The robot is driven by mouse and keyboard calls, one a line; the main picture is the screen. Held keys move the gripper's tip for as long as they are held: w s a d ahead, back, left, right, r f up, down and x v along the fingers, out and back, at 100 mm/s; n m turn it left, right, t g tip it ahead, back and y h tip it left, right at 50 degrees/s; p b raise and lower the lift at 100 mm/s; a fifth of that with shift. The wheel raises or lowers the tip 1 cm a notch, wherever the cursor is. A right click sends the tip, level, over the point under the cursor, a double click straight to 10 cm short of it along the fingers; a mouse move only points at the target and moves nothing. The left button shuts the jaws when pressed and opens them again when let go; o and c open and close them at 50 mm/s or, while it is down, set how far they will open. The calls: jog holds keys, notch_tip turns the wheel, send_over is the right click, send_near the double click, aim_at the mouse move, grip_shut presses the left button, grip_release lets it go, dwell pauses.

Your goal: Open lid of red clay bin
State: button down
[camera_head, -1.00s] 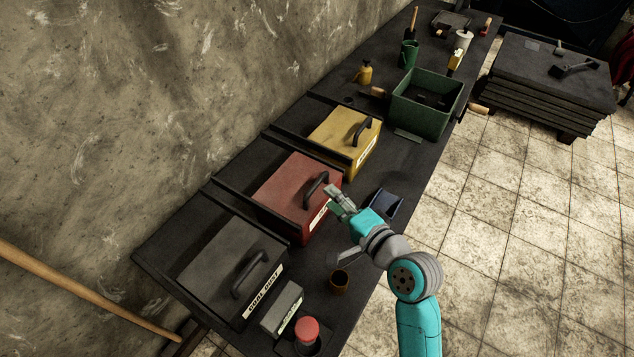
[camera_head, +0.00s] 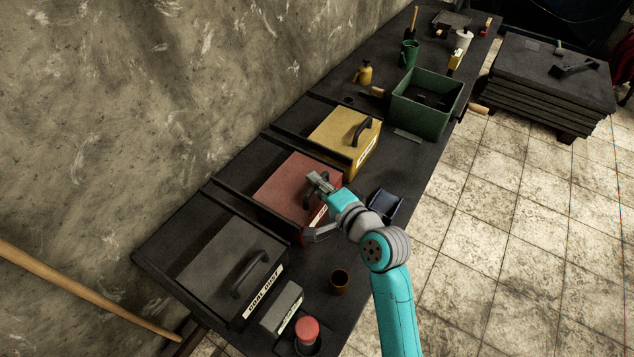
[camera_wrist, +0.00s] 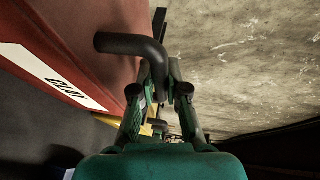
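The red clay bin (camera_head: 282,214) stands on the dark bench with its lid (camera_head: 283,180) down. Its black handle (camera_head: 307,196) is partly hidden by my gripper (camera_head: 318,182), which is at the handle's upper part. In the wrist view, the handle (camera_wrist: 135,45) curves in between the two fingers of my gripper (camera_wrist: 158,95). The fingers look apart, one on each side of the handle, not clearly closed on it. The white label (camera_wrist: 50,75) on the red front shows at the left of the wrist view.
A yellow bin (camera_head: 335,137) stands beyond the red one and a grey coal dust bin (camera_head: 225,262) nearer. A blue tray (camera_head: 384,205) and a brown cup (camera_head: 340,281) sit near the bench edge. A green box (camera_head: 425,118) stands farther off.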

jog(key=w+a, duration=0.7)
jog(key=a, duration=0.3)
jog(key=shift+a, duration=0.35)
jog(key=c, duration=1.2)
grip_release()
jog(key=shift+w+a, duration=0.1)
notch_tip(320, 180, up, 2)
send_over(299, 203)
jog(key=shift+r, duration=0.1)
